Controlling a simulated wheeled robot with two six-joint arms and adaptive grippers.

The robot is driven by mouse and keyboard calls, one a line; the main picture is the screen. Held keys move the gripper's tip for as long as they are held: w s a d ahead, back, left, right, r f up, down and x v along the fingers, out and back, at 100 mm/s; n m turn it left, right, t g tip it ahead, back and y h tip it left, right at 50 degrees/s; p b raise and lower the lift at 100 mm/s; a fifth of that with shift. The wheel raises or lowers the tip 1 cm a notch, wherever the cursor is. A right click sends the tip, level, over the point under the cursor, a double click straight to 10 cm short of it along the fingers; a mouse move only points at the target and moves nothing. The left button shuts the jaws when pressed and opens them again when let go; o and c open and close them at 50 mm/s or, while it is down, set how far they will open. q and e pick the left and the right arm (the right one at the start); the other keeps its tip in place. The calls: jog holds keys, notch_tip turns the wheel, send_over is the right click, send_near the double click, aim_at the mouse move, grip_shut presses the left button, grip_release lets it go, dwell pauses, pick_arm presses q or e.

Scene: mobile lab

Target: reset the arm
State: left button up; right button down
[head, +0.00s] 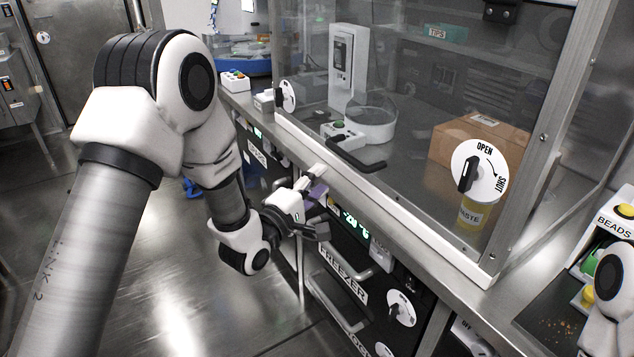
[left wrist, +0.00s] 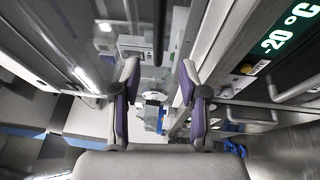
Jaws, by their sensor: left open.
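My left arm (head: 170,150) comes in from the left in the head view and reaches down and forward, bent at the elbow. Its gripper (head: 314,194) is in front of the bench edge, just above the freezer front. In the left wrist view the left gripper (left wrist: 158,85) is open, with its two purple-padded fingers apart and nothing between them. A white part of my right arm (head: 607,290) shows at the right edge of the head view. My right gripper is out of view.
A glass-fronted cabinet with an OPEN/SHUT dial (head: 480,171) and a dark handle (head: 355,156) stands behind the gripper. The freezer handle (head: 343,273) juts out below it. A beads station (head: 615,225) is at right. Open floor (head: 180,290) lies to the left.

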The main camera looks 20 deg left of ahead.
pick_arm(q)
jog(key=s+f+g+y, duration=0.1)
jog(key=s+f+g, duration=0.15)
jog(key=f, duration=0.65)
jog(key=s+f+g, duration=0.2)
jog(key=s+f, duration=0.2)
jog(key=f, duration=0.5)
jog(key=s+a+f+m+g+y, duration=0.25)
jog(key=s+f+m+g, duration=0.4)
jog(key=s+f, duration=1)
jog(key=s+a+f+m+g+y, duration=0.1)
jog(key=s+f+m+g, duration=0.1)
jog(key=s+m+g, duration=0.95)
notch_tip(320, 180, up, 12)
jog(key=s+n+t+p, duration=0.3)
jog(key=t+p, duration=0.1)
jog(key=p, duration=0.8)
jog(key=shift+a+r+p, duration=0.15)
jog(key=shift+r+p, duration=0.1)
jog(key=shift+p, duration=0.1)
